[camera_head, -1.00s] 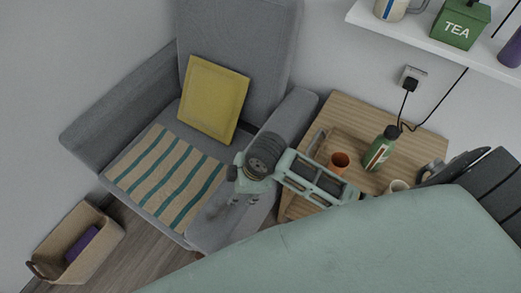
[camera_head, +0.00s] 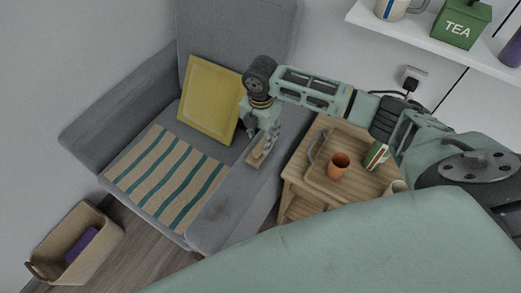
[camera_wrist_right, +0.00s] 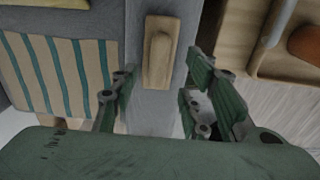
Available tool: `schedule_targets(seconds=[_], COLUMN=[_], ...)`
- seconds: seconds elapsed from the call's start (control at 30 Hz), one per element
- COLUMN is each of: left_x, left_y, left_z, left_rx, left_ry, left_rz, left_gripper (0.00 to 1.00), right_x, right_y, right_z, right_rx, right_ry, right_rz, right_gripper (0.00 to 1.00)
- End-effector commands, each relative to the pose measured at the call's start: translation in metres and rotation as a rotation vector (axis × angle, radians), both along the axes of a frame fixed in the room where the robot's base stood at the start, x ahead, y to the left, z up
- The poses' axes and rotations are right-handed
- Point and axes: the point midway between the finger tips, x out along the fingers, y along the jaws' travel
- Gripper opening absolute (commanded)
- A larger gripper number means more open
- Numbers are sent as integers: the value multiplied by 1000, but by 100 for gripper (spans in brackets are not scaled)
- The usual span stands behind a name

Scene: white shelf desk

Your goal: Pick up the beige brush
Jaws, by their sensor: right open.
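The beige brush (camera_head: 257,158) lies on the grey armchair's right armrest. In the right wrist view the brush (camera_wrist_right: 161,52) shows as a long wooden block with a raised grip, lying lengthwise away from me. My right gripper (camera_head: 264,137) is over the armrest, just above the brush, and covers part of it in the head view. In the wrist view the right gripper (camera_wrist_right: 161,80) is open, with one finger on each side of the brush's line, and nothing is between the fingers. My left gripper is not in view.
A yellow cushion (camera_head: 211,98) and striped cloth (camera_head: 165,178) are on the armchair. To the right, a wooden side table (camera_head: 296,163) bears a tray (camera_head: 318,171) with an orange cup (camera_head: 339,165) and a green-and-white container (camera_head: 376,156). A basket (camera_head: 52,235) stands at the lower left.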

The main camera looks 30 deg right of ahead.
Motion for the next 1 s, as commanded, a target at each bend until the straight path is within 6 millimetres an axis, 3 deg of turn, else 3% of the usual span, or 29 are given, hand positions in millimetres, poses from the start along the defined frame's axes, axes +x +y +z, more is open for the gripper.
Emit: schedule_targets(seconds=[0.33,0.67,1.0], left_x=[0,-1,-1], left_y=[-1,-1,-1], left_z=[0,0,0], left_rx=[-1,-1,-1], left_ry=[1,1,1], left_rz=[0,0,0], left_gripper=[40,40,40], right_x=[0,0,0], right_y=[2,2,2], right_z=[-49,-55,-55], right_rx=[1,0,0], right_ry=[-1,-2,-2], right_rz=[-1,-1,-1], right_gripper=[42,41,12])
